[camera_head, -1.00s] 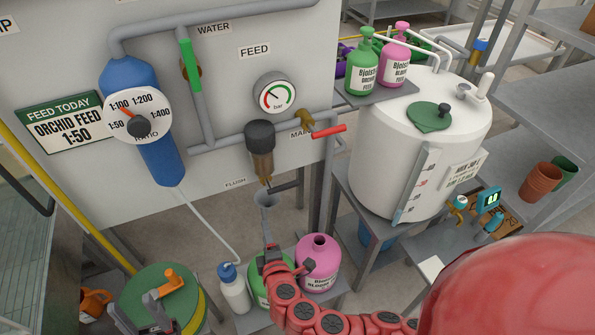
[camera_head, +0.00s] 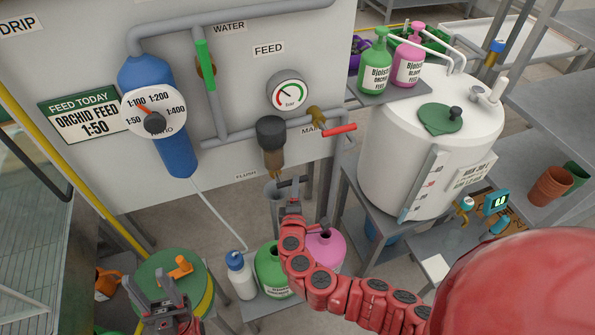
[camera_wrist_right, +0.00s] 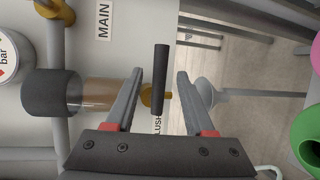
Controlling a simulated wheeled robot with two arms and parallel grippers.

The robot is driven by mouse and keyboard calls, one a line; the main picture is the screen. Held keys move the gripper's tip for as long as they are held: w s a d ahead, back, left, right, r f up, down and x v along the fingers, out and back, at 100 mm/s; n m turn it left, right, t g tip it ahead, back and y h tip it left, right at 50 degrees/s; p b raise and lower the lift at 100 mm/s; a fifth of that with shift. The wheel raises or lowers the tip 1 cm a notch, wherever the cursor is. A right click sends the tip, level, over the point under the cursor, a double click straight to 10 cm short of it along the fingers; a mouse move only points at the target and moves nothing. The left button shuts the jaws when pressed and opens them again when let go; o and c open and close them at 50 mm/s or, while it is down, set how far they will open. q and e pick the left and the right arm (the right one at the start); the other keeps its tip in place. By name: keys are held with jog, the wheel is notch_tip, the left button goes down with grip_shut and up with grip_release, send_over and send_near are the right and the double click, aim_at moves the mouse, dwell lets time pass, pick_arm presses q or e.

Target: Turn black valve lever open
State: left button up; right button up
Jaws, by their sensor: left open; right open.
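The black valve lever (camera_wrist_right: 160,80) shows in the right wrist view as a straight bar on a small brass valve (camera_wrist_right: 147,97), beneath the brown filter bowl (camera_wrist_right: 98,93) with its dark cap. My right gripper (camera_wrist_right: 155,82) is open, with one finger on each side of the lever; whether either touches it I cannot tell. In the head view my right gripper (camera_head: 288,190) is just below the filter (camera_head: 272,140) near the FLUSH label, and it partly hides the valve there. My left gripper (camera_head: 152,290) is open at lower left, over the green drum lid.
A red lever (camera_head: 340,130) and a green lever (camera_head: 205,65) sit on other pipes. A funnel (camera_head: 272,192) is beneath the filter. White, green and pink bottles (camera_head: 325,248) stand below my right arm. A white tank (camera_head: 430,150) stands to the right.

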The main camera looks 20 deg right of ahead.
jog(key=x, duration=0.7)
jog(key=shift+p, duration=0.45)
grip_shut()
dwell(1.0)
